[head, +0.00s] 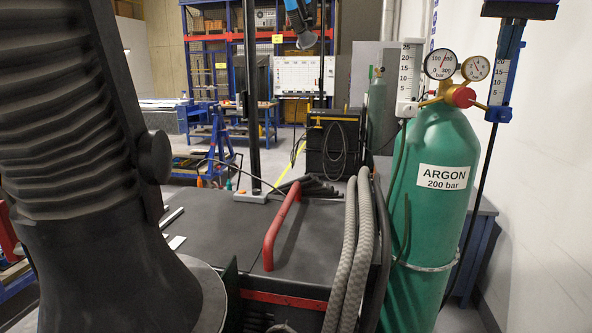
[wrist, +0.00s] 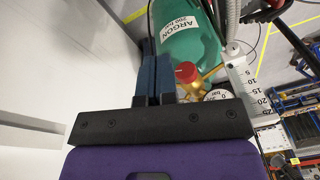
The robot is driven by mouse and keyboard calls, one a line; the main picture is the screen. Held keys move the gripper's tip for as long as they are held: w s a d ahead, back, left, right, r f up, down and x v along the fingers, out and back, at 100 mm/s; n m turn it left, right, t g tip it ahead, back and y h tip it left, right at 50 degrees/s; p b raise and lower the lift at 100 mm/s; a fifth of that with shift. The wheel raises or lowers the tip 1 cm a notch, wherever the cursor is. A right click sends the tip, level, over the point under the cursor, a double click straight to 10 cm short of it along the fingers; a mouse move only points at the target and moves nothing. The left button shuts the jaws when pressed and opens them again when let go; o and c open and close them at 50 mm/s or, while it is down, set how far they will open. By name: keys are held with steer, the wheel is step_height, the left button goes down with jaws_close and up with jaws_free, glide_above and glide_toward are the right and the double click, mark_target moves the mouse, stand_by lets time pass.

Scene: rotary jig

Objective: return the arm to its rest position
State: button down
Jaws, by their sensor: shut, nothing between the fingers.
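My gripper (head: 498,115) is at the top right of the head view, pointing down, with a black mount above dark blue fingers. It hangs in front of a scaled flow tube, beside the gauges of the green argon cylinder (head: 433,215). In the wrist view my gripper (wrist: 156,62) shows two blue fingers close together, with nothing between them. The cylinder (wrist: 192,52) and its red regulator knob (wrist: 187,72) show just right of the fingers. I cannot tell the exact gap between fingers and flow tube. The rest of my arm is out of the head view.
Two round gauges (head: 440,64) and a white flow tube (head: 408,80) top the cylinder. Grey hoses (head: 350,250) and a red handle (head: 283,225) are on the dark cart top (head: 225,222). A black ribbed duct (head: 70,130) fills the left. A white wall (head: 550,170) stands close right.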

steer(key=s+a+f+n+t, duration=0.3)
steer(key=s+f+n, duration=0.2)
steer(key=s+f, duration=1.4)
step_height(320, 180, down, 3)
steer(key=shift+s+a+r+t, duration=0.15)
steer(key=shift+s+t, duration=0.15)
steer(key=shift+s, duration=0.05)
